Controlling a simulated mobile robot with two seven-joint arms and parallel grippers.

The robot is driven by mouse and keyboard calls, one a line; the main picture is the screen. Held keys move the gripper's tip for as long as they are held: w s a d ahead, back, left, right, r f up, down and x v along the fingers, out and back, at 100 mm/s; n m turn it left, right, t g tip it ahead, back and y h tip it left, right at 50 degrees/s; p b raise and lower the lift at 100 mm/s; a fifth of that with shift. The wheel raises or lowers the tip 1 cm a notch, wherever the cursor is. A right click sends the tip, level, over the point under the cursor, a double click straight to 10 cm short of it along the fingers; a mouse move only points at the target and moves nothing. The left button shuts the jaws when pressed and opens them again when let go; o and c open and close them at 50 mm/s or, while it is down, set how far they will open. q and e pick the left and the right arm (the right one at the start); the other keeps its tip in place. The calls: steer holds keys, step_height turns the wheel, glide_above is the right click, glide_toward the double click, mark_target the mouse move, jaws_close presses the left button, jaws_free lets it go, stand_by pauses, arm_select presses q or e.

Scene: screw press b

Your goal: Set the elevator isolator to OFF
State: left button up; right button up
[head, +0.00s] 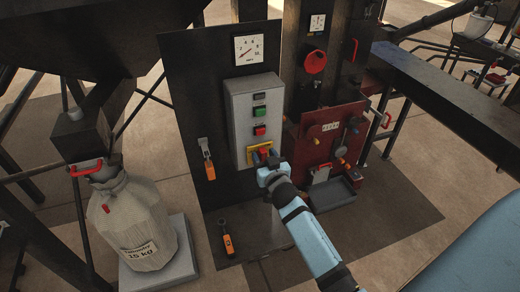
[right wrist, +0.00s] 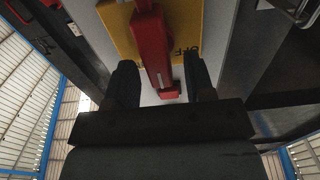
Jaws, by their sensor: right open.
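The isolator is a red handle on a yellow plate (head: 253,158), low on the front of a grey control box (head: 240,108). In the right wrist view the red handle (right wrist: 152,45) runs down the picture over the yellow plate (right wrist: 119,30). The letters OFF (right wrist: 185,51) show on the plate to the right of the handle. My right gripper (head: 266,168) is open, close in front of the isolator. In the wrist view its two fingers (right wrist: 162,82) lie on either side of the handle, with gaps visible. My left gripper is out of view.
Green (head: 259,111) and red (head: 260,130) buttons sit above the isolator. Orange-handled levers (head: 209,170) (head: 227,243) are to its left. A red panel (head: 328,135) with knobs stands to the right. A filled sack (head: 133,222) stands at lower left.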

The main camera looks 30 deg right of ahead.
steer(key=shift+w, duration=0.2)
steer(key=shift+r, duration=0.1)
jaws_close()
